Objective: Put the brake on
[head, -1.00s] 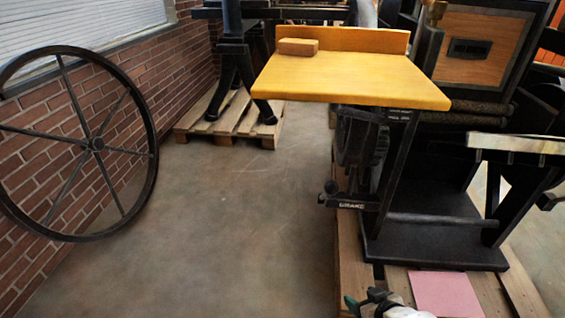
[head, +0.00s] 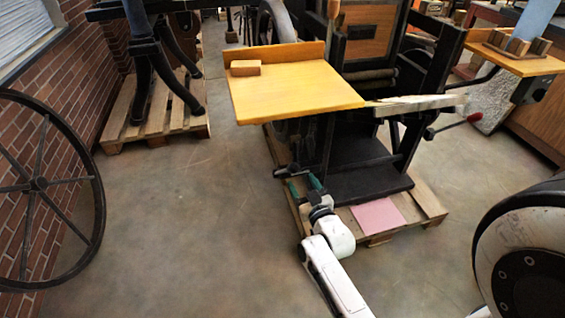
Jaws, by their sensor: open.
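The brake lever (head: 291,169) is a small dark bar with a knob, low on the near left side of the black press, below the yellow wooden table (head: 290,92). Its label showed in the earlier view but cannot be read now. My gripper (head: 303,182), with green-tipped fingers, is open just in front of and below the brake lever. The fingers overlap the lever's surroundings in the picture, and I cannot tell whether they touch it. Nothing shows between the fingers.
The press stands on a wooden pallet (head: 432,203) with a pink sheet (head: 378,217) at its front. A wooden block (head: 245,68) lies on the yellow table. A large spoked wheel (head: 98,205) stands at left. Floor between is clear.

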